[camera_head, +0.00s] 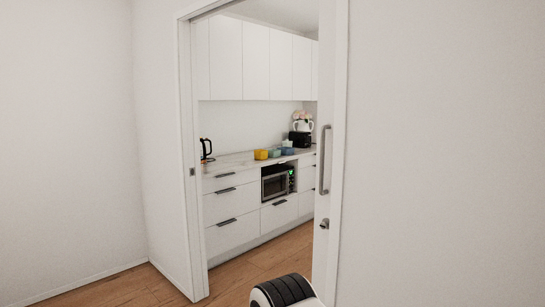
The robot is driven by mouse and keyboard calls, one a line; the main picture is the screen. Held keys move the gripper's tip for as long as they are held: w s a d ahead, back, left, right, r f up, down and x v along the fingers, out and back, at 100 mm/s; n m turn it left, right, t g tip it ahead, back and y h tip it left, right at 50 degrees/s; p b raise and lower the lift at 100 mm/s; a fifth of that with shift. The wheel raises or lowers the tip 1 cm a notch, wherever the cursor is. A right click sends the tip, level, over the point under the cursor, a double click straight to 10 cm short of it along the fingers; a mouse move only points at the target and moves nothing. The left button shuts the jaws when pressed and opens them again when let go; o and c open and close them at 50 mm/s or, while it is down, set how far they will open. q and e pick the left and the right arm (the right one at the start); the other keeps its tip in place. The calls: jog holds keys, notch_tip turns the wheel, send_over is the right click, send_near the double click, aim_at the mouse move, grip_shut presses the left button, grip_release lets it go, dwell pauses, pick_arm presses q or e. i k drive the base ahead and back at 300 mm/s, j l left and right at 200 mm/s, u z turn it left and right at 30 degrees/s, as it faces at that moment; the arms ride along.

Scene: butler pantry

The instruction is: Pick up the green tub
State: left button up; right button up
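Several small tubs stand in a row on the pantry counter, seen far off through the doorway. A yellow tub (261,155) is at the left of the row. A blue-green tub (274,153) is just right of it, and a bluish tub (288,151) is further right. They are too small to tell surely which one is the green tub. Neither of my grippers shows in the head view.
The doorway has a white frame (187,150) at left and a door panel with a long handle (324,160) at right. Beyond are a counter (233,161), a kettle (206,149), a microwave (276,184) and a black appliance (299,139). Wood floor (240,275) lies clear.

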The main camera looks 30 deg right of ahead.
aim_at(271, 152)
jog(key=i+u, duration=0.15)
jog(key=i, duration=0.85)
jog(key=i+l+u, duration=0.1)
jog(key=i, duration=0.85)
jog(key=i+l+z, duration=0.2)
jog(key=i+z, duration=0.6)
jog(key=i+j+z, duration=0.15)
jog(key=i+z, duration=0.25)
jog(key=i, duration=0.15)
jog(key=i+j+z, duration=0.25)
jog(key=i+z, duration=0.15)
jog(key=i+l+z, duration=0.4)
jog(key=i, duration=0.6)
jog(key=i+l+z, duration=0.1)
jog(key=i+z, duration=0.25)
jog(key=i, duration=0.65)
jog(key=i+j+z, duration=0.2)
jog(key=i+z, duration=0.2)
jog(key=i, duration=0.6)
jog(key=i+u, duration=0.1)
jog(key=i, duration=0.6)
jog(key=i+l+u, duration=0.1)
jog(key=i, duration=0.6)
jog(key=i+l+u, duration=0.15)
jog(key=i, duration=0.55)
